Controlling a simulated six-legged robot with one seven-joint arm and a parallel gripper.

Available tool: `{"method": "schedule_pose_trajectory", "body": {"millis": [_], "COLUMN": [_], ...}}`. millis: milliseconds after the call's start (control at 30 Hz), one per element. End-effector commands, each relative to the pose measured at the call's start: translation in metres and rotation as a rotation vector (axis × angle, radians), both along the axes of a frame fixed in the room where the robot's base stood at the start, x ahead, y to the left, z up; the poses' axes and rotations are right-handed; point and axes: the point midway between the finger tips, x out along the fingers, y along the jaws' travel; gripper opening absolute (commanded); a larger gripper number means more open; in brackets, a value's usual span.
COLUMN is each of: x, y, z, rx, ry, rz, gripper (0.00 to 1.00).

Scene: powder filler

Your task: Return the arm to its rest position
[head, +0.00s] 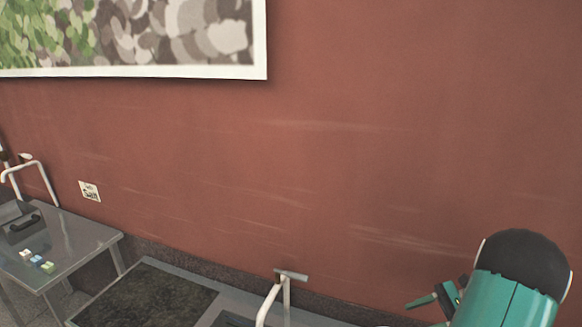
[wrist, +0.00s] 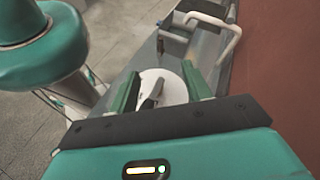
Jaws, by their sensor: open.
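My gripper (wrist: 162,82) is open in the wrist view, with its two green fingers apart. Between the fingers, apparently beyond them, shows a white round piece (wrist: 178,92) with a dark grey part (wrist: 152,95) on it. I see no object clamped by the fingers. In the head view my teal arm is at the lower right, and a green finger of my gripper (head: 432,298) shows beside it.
A grey bench (head: 252,300) with a dark panel (head: 150,305) and a white bent pipe (head: 270,300) runs along the red wall (head: 330,160). A metal table (head: 75,240) at left holds small coloured blocks (head: 38,261). Open floor (wrist: 112,45) shows in the wrist view.

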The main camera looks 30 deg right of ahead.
Motion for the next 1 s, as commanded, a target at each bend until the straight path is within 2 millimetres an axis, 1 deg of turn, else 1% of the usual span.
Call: {"method": "schedule_pose_trajectory", "body": {"millis": [33, 100, 167, 200, 367, 400, 467, 500, 667, 800, 1000], "x": [0.016, 0.031, 0.042, 0.048, 0.065, 0.068, 0.07, 0.071, 0.069, 0.062, 0.046], "y": [0.019, 0.043, 0.064, 0.078, 0.134, 0.148, 0.168, 0.181, 0.231, 0.27, 0.319], "z": [0.015, 0.03, 0.041, 0.048, 0.076, 0.082, 0.091, 0.096, 0.116, 0.131, 0.148], "rx": [-0.062, -0.146, -0.218, -0.266, -0.461, -0.51, -0.585, -0.634, -0.833, -1.005, -1.246], "ry": [0.007, 0.013, 0.015, 0.014, -0.01, -0.022, -0.042, -0.058, -0.142, -0.241, -0.428], "rz": [0.064, 0.141, 0.207, 0.251, 0.422, 0.464, 0.527, 0.568, 0.726, 0.853, 1.014], "gripper": [0.49, 0.49, 0.49, 0.49, 0.49, 0.49, 0.49, 0.49, 0.49, 0.49, 0.49]}}
